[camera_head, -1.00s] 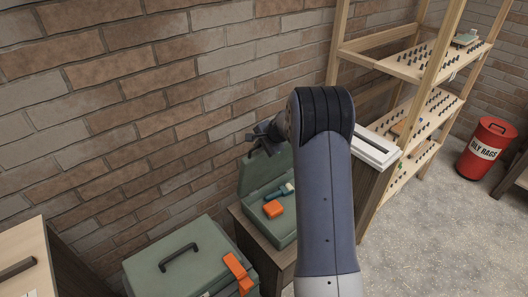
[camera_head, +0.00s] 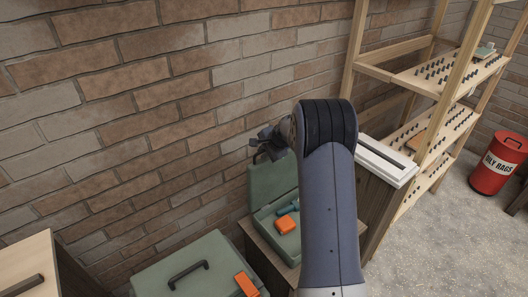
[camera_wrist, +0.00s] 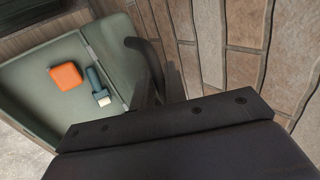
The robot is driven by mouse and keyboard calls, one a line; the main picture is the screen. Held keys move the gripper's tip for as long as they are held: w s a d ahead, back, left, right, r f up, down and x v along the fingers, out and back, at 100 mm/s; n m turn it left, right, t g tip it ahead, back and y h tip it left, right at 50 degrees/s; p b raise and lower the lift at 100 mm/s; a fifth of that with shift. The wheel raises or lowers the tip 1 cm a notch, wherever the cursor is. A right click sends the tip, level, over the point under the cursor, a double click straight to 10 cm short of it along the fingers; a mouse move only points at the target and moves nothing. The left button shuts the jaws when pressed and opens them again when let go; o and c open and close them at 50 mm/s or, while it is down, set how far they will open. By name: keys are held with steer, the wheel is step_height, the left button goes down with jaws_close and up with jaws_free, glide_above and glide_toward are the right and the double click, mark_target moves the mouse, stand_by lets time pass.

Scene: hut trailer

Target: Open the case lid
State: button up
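The near green case (camera_head: 190,266) is closed, with a black handle (camera_head: 188,274) on its lid and an orange latch (camera_head: 246,284) at its front right. A second green case (camera_head: 262,218) stands behind it with its lid (camera_head: 270,181) raised nearly upright near the brick wall. Inside lie an orange block (camera_head: 286,224) and a teal tool (camera_wrist: 97,86). My gripper (camera_head: 259,144) is at the top edge of the raised lid, close to its dark curved handle (camera_wrist: 149,67). Its fingertips are small and dark; I cannot tell whether they touch or grip anything.
The brick wall (camera_head: 130,120) is close behind the cases. A dark cabinet with a white top item (camera_head: 387,160) stands right of my arm, beside a wooden shelf rack (camera_head: 440,80). A red rag bin (camera_head: 498,163) is at far right.

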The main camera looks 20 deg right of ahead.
steer(key=o, duration=0.3)
steer(key=b+v, duration=0.2)
steer(key=v, duration=0.9)
steer(key=p+x, duration=0.2)
steer(key=x, duration=0.7)
steer(key=shift+w+f, duration=0.2)
steer(key=shift+w+a+f, duration=0.2)
steer(key=shift+w+f, duration=0.2)
steer(key=shift+f, duration=0.2)
